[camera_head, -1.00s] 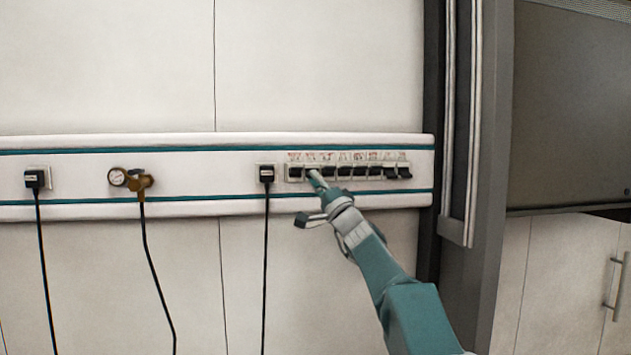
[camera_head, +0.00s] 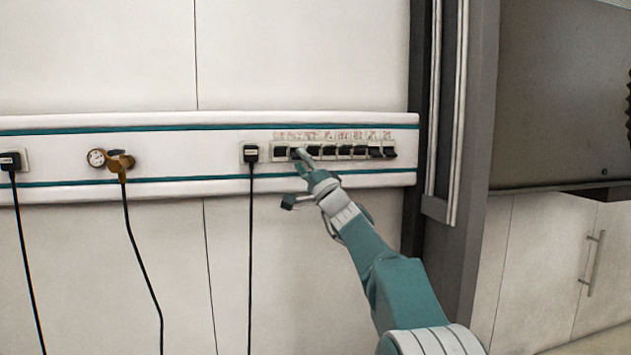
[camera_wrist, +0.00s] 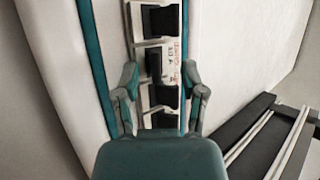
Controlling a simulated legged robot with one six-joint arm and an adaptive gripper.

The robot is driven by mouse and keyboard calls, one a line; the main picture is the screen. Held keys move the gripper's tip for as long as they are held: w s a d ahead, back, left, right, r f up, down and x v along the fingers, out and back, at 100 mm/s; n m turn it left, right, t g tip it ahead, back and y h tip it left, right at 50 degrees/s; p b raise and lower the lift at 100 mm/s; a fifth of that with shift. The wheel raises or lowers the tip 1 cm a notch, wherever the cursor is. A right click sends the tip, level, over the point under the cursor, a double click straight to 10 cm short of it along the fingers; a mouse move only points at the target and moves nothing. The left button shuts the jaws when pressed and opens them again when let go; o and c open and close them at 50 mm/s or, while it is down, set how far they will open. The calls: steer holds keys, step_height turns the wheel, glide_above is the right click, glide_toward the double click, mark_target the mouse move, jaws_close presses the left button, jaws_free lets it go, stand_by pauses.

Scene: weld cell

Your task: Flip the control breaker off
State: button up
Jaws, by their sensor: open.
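A row of breakers (camera_head: 344,152) with dark toggles is set in the wall rail, and printed labels too small to read run above it. I cannot tell which one is the control breaker. My gripper (camera_head: 303,165) is at the left part of the row, in front of the second and third breakers, partly hiding them. In the wrist view my gripper (camera_wrist: 161,82) has its two fingers apart on either side of the row, with nothing held. One toggle (camera_wrist: 153,63) there sits further left than its neighbours (camera_wrist: 160,20). Contact with a toggle cannot be told.
A black plug (camera_head: 251,153) with a hanging cable is just left of the breakers. A gauge with a brass valve (camera_head: 120,162) and another plug (camera_head: 11,161) are further left. A dark grey frame (camera_head: 460,130) stands right of the rail.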

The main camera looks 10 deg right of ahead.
steer(key=v, duration=1.1)
steer(key=shift+f, duration=0.15)
steer(key=s+a+f+n+g, duration=0.4)
steer(key=s+a+f+g, duration=0.15)
steer(key=s+a, duration=0.3)
steer(key=s+a+f+n+g, duration=0.3)
steer(key=s+a+f+g, duration=0.3)
steer(key=s, duration=0.4)
steer(key=s+d+f+g+h, duration=0.1)
steer(key=s+d+f+h, duration=0.2)
steer(key=s, duration=0.4)
steer(key=s+d+f+n+g+h, duration=0.1)
steer(key=s+d+f+g+h, duration=0.1)
steer(key=s+f, duration=0.5)
steer(key=s+d+f+n+g+h, duration=0.1)
steer(key=s+d+f+h, duration=0.4)
steer(key=s+f+h, duration=0.1)
steer(key=shift+s+f+g+h, duration=0.2)
steer(key=shift+s+g+h, duration=0.15)
steer(key=shift+s, duration=0.45)
